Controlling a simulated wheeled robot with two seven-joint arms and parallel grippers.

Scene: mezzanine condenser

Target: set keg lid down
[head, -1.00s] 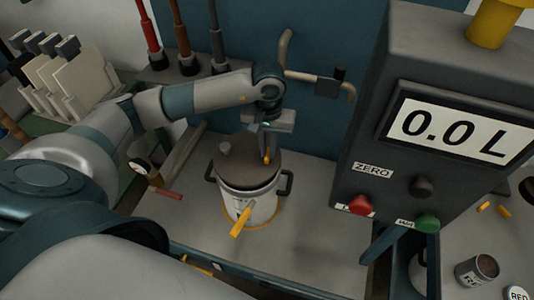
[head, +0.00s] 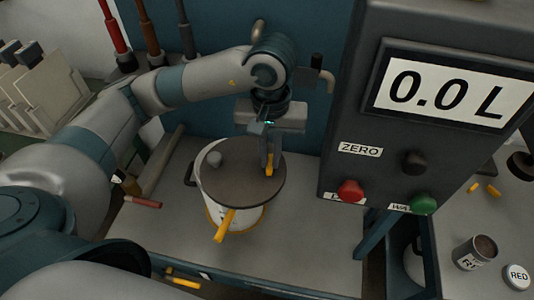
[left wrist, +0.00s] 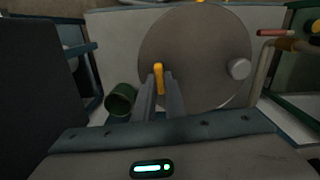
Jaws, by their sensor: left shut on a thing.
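The keg lid (head: 235,180) is a round grey-brown disc with a small grey knob and a yellow grip. My left gripper (head: 269,163) is shut on the yellow grip and holds the lid roughly level. The lid appears raised above the white keg (head: 238,218) and offset to the right, hiding most of its top. The keg stands on the bench, with a yellow tap in front and a dark handle showing at left. In the left wrist view the lid (left wrist: 205,70) lies beyond the gripper (left wrist: 160,88), its yellow grip between the fingers. My right gripper is not seen.
A grey meter box (head: 345,110) reading 0.0 L stands close right of the lid. The grey bench (head: 310,225) is clear right of the keg. A can (head: 476,252) stands at far right.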

